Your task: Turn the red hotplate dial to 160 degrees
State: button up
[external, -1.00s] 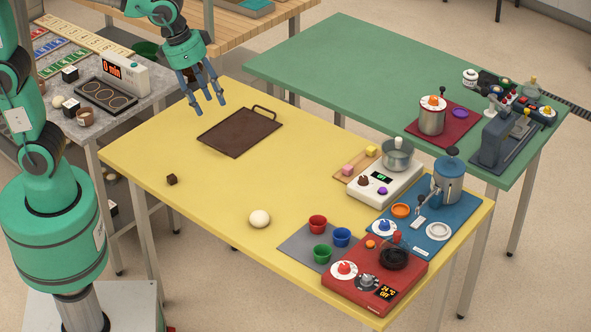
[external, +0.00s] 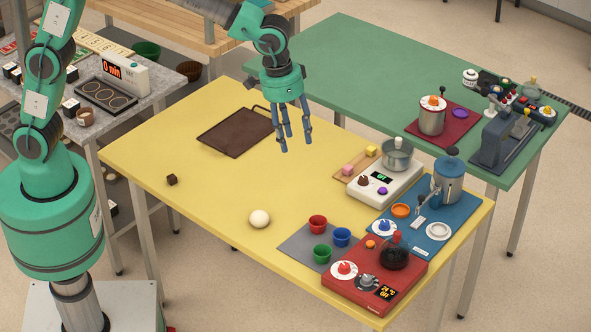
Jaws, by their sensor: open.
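The red hotplate (external: 346,296) sits at the near right corner of the yellow table. Its dial is a red knob (external: 344,268) on a white round scale at the left of its top; the scale marks are too small to read. A grey knob (external: 367,281) is beside it. My gripper (external: 296,143) is open and empty, fingers pointing down, above the far middle of the yellow table, well apart from the hotplate.
Red (external: 318,224), blue (external: 342,236) and green (external: 322,253) cups stand on a grey mat left of the hotplate. A blue mat (external: 436,247) with a canister, a white scale (external: 372,197) with a pot, and a pale ball (external: 259,219) are nearby. The table's middle is clear.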

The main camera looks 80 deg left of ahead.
jog(key=w+d+f+g+p, duration=0.1)
jog(key=w+d+f+p, duration=0.2)
jog(key=w+d+f, duration=0.45)
jog(key=n+g+p, duration=0.1)
jog(key=p, duration=0.2)
send_over(344, 265)
notch_tip(344, 265, down, 12)
jog(key=shift+w+d+f+n, duration=0.1)
jog(key=shift+n, duration=0.2)
jog(key=shift+f, duration=0.1)
notch_tip(344, 265, down, 14)
jog(key=shift+r, duration=0.2)
jog(key=shift+c, duration=0.3)
jog(key=shift+b, duration=0.3)
grip_shut()
